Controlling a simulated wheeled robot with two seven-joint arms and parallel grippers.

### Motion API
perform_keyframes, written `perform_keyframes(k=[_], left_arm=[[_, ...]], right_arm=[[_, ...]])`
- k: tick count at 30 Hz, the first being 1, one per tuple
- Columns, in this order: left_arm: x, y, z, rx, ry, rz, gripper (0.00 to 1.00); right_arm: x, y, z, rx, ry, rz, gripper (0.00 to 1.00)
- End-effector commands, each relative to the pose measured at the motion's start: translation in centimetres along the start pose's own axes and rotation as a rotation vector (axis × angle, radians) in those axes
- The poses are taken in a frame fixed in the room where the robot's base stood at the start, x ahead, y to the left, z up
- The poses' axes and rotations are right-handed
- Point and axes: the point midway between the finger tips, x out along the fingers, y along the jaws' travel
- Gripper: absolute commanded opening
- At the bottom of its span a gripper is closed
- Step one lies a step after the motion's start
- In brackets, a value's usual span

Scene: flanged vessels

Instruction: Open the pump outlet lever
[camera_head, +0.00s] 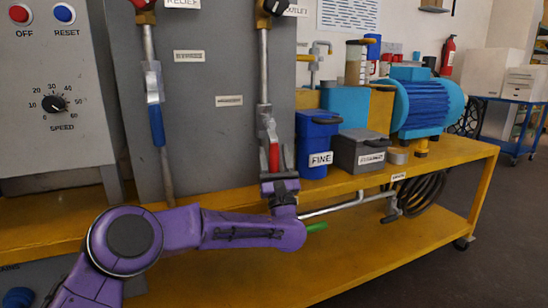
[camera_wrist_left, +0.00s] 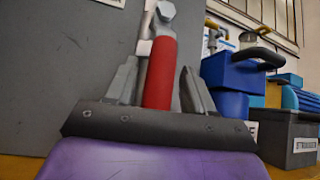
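A red-handled lever (camera_head: 274,157) hangs handle-down on the vertical pipe (camera_head: 263,75) beneath a partly hidden label ending in OUTLET (camera_head: 297,10). In the left wrist view the red handle (camera_wrist_left: 161,75) stands upright between the fingers. My left gripper (camera_head: 277,170) reaches up to the handle from below. Its fingers (camera_wrist_left: 160,92) are apart, one on each side of the handle, with narrow gaps visible. The handle's lower end is hidden behind the gripper body in the wrist view. My right gripper is not in view.
A blue-handled lever (camera_head: 157,125) hangs on the left pipe. A blue bin labelled FINE (camera_head: 315,140) and a grey box (camera_head: 361,151) stand just right of the gripper. A green handle (camera_head: 316,227) is below the yellow bench top. A blue motor (camera_head: 425,103) stands farther right.

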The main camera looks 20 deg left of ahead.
Motion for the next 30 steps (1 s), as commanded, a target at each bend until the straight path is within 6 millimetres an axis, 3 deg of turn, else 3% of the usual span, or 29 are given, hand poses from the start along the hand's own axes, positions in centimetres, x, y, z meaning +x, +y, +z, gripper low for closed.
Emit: perform_keyframes(k=[8, 21, 30], left_arm=[[-0.6, -0.1, 0.0, 0.002, 0.000, -0.003, 0.53], [-9.6, -0.2, 0.1, -0.001, -0.001, -0.005, 0.53], [-10.6, -0.1, 0.0, 0.000, 0.000, -0.001, 0.53]], right_arm=[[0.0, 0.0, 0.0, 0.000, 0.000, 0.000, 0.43], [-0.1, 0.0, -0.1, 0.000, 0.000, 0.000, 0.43], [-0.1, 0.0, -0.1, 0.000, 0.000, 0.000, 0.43]])
